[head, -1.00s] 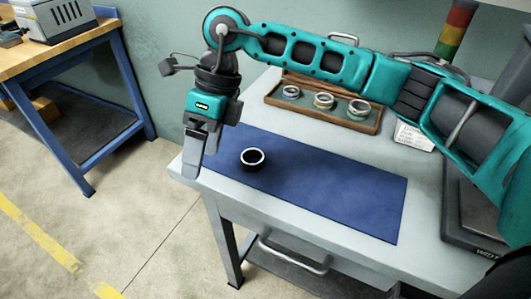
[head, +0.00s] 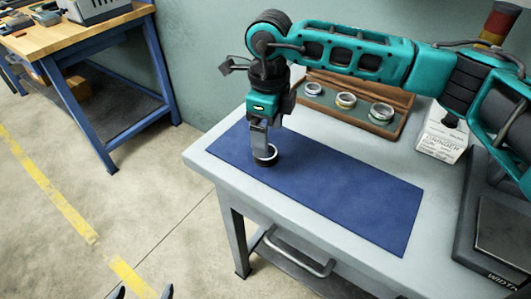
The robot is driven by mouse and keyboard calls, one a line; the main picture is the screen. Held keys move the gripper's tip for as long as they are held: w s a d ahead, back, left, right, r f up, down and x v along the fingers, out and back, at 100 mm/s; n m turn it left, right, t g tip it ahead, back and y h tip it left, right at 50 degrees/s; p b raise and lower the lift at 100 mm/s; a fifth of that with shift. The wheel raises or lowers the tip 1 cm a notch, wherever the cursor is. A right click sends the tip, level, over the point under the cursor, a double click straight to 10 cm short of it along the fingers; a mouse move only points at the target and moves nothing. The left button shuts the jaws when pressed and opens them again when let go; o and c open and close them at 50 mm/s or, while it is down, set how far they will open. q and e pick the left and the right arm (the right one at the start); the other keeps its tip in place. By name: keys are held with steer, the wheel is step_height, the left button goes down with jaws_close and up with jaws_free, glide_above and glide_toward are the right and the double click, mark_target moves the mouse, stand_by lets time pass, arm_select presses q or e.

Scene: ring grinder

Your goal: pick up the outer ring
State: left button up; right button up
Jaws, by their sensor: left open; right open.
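A small dark ring with a bright rim (head: 264,162), the likely outer ring, sits on the blue mat (head: 335,195) near its left end. My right gripper (head: 261,149) points down at the ring, its fingers overlapping the rim in the picture. It is open; whether a finger is inside the ring or touches it, I cannot tell. The ring's upper left part is hidden by the fingers. Only the fingertips of my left gripper (head: 143,292) show at the bottom left edge, spread apart and empty, away from the table.
A wooden tray (head: 349,113) with three metal rings stands at the back of the white table (head: 262,205). A labelled white box (head: 440,140) and a dark device (head: 495,240) stand to the right. A wooden workbench (head: 70,35) is at the far left. The mat's right part is clear.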

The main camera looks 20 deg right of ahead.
mark_target(269, 162)
steer(key=f, duration=0.5)
steer(key=shift+a, duration=0.3)
steer(key=shift+c, duration=0.5)
steer(key=c, duration=1)
steer(key=shift+c, duration=0.5)
steer(key=shift+r, duration=0.2)
